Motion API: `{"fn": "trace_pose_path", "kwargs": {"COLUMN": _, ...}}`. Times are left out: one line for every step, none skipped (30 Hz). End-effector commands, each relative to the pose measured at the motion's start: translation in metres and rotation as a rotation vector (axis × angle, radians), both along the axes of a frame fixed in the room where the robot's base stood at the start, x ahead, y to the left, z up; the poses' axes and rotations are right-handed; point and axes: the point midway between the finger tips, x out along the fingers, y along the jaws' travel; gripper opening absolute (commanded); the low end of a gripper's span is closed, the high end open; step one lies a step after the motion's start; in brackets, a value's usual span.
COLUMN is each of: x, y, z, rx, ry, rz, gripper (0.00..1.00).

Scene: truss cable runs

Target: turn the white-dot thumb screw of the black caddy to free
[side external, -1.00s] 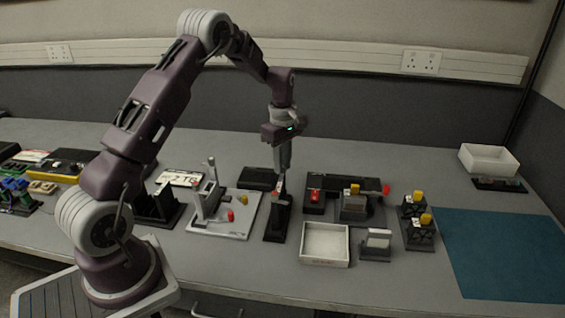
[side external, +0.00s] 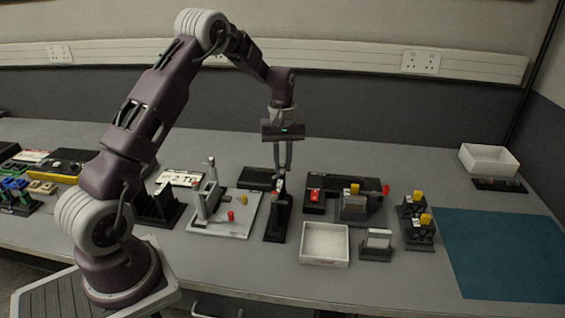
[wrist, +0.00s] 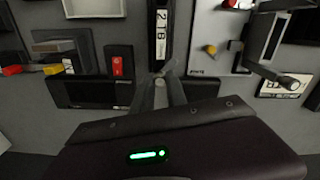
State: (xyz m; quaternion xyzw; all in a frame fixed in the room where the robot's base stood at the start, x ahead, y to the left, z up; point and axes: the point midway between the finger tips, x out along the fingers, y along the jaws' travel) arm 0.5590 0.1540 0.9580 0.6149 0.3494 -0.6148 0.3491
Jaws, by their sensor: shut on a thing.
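The black caddy (side external: 276,222) stands upright near the middle of the bench; its white number label shows in the wrist view, where the caddy (wrist: 151,45) reaches up from the fingertips. My gripper (side external: 281,172) points straight down at the top of the caddy. In the wrist view my gripper (wrist: 161,72) has its fingertips close together at the caddy's near end, shut on a small part there. The thumb screw and its white dot cannot be made out; the fingers cover that spot.
A grey plate with posts and a red knob (side external: 231,216) lies left of the caddy. A white open tray (side external: 325,258) is in front to the right. A black unit with a red block (side external: 315,195) stands right. A teal mat (side external: 500,255) lies clear at far right.

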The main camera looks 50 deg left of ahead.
Motion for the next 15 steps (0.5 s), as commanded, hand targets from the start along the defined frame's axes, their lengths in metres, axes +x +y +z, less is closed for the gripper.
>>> {"fn": "trace_pose_path", "kwargs": {"x": 0.0002, "y": -0.0001, "z": 0.0002, "rx": -0.001, "ry": -0.001, "rz": -0.041, "gripper": 0.0}}
{"fn": "trace_pose_path", "kwargs": {"x": 0.0003, "y": -0.0002, "z": 0.0003, "rx": -0.001, "ry": 0.0, "rz": -0.07, "gripper": 0.0}}
{"fn": "trace_pose_path", "kwargs": {"x": 0.0002, "y": -0.0002, "z": 0.0003, "rx": -0.002, "ry": -0.001, "rz": -0.108, "gripper": 0.0}}
{"fn": "trace_pose_path", "kwargs": {"x": 0.0002, "y": -0.0002, "z": 0.0003, "rx": -0.002, "ry": -0.001, "rz": -0.137, "gripper": 0.0}}
{"fn": "trace_pose_path", "kwargs": {"x": 0.0002, "y": -0.0002, "z": 0.0003, "rx": -0.001, "ry": 0.0, "rz": -0.165, "gripper": 0.0}}
{"fn": "trace_pose_path", "kwargs": {"x": 0.0002, "y": -0.0001, "z": 0.0002, "rx": -0.001, "ry": 0.0, "rz": -0.203, "gripper": 0.0}}
{"fn": "trace_pose_path", "kwargs": {"x": 0.0002, "y": -0.0001, "z": 0.0002, "rx": -0.001, "ry": -0.001, "rz": -0.232, "gripper": 0.0}}
{"fn": "trace_pose_path", "kwargs": {"x": 0.0002, "y": -0.0002, "z": 0.0003, "rx": -0.001, "ry": -0.001, "rz": -0.26, "gripper": 0.0}}
{"fn": "trace_pose_path", "kwargs": {"x": 0.0002, "y": -0.0004, "z": 0.0003, "rx": -0.001, "ry": 0.0, "rz": -0.298, "gripper": 0.0}}
{"fn": "trace_pose_path", "kwargs": {"x": 0.0003, "y": -0.0004, "z": 0.0003, "rx": -0.002, "ry": -0.001, "rz": -0.326, "gripper": 0.0}}
{"fn": "trace_pose_path", "kwargs": {"x": 0.0003, "y": -0.0004, "z": 0.0003, "rx": -0.002, "ry": -0.001, "rz": -0.355, "gripper": 0.0}}
{"fn": "trace_pose_path", "kwargs": {"x": 0.0003, "y": -0.0002, "z": 0.0003, "rx": -0.001, "ry": -0.002, "rz": -0.392, "gripper": 0.0}}
{"fn": "trace_pose_path", "kwargs": {"x": 0.0002, "y": 0.0, "z": 0.0003, "rx": -0.001, "ry": -0.001, "rz": -0.421, "gripper": 0.0}}
{"fn": "trace_pose_path", "kwargs": {"x": 0.0002, "y": 0.0001, "z": 0.0003, "rx": -0.001, "ry": -0.001, "rz": -0.45, "gripper": 0.0}}
{"fn": "trace_pose_path", "kwargs": {"x": 0.0002, "y": 0.0001, "z": 0.0004, "rx": -0.001, "ry": -0.001, "rz": -0.488, "gripper": 0.0}}
